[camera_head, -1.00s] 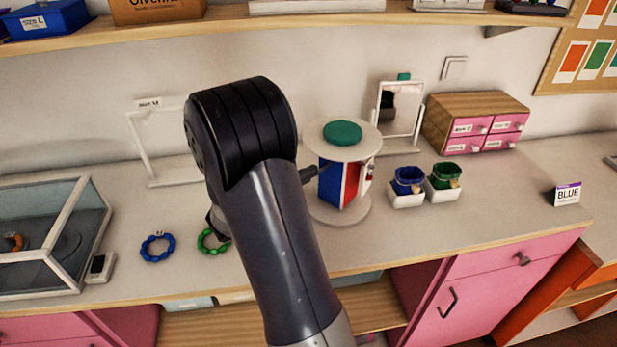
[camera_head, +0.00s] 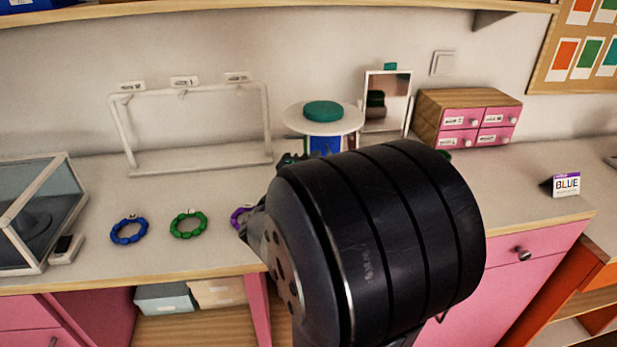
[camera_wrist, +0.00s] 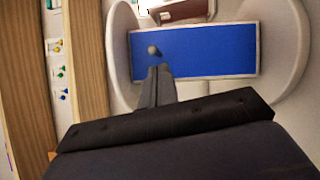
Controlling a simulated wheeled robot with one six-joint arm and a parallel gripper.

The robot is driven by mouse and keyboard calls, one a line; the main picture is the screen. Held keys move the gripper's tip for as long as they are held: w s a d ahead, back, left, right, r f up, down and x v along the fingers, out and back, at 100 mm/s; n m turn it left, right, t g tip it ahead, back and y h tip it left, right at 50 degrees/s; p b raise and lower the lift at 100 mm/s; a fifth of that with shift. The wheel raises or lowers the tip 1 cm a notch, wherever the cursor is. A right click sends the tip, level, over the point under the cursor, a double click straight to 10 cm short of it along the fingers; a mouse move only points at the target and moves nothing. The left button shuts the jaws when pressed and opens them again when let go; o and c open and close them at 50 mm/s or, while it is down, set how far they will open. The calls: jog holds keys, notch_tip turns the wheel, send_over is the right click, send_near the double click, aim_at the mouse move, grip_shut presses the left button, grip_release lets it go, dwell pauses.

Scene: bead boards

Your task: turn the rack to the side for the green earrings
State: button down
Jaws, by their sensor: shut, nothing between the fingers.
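The rack is a round stand with a white top disc (camera_head: 345,118) and a teal pad (camera_head: 323,111). In the head view, a strip of blue panel (camera_head: 325,146) shows under the disc; my arm hides the rest. In the wrist view, the blue panel (camera_wrist: 215,50) faces the camera between two white discs, with a small grey knob (camera_wrist: 153,50) on it. My gripper (camera_wrist: 157,72) is shut and empty, its tip just below the knob in that picture; I cannot tell if they touch. No green earrings can be made out on the visible panel.
A white bar stand (camera_head: 195,170) is left of the rack, a mirror (camera_head: 386,100) behind it, pink drawers (camera_head: 478,128) to the right. Blue (camera_head: 129,231), green (camera_head: 188,224) and purple (camera_head: 238,217) bracelets lie at the front left. Counter space near the BLUE card (camera_head: 566,185) is clear.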

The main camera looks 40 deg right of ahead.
jog(key=shift+s+d+b, duration=1.35)
jog(key=shift+d+b, duration=0.1)
jog(key=shift+b, duration=1.2)
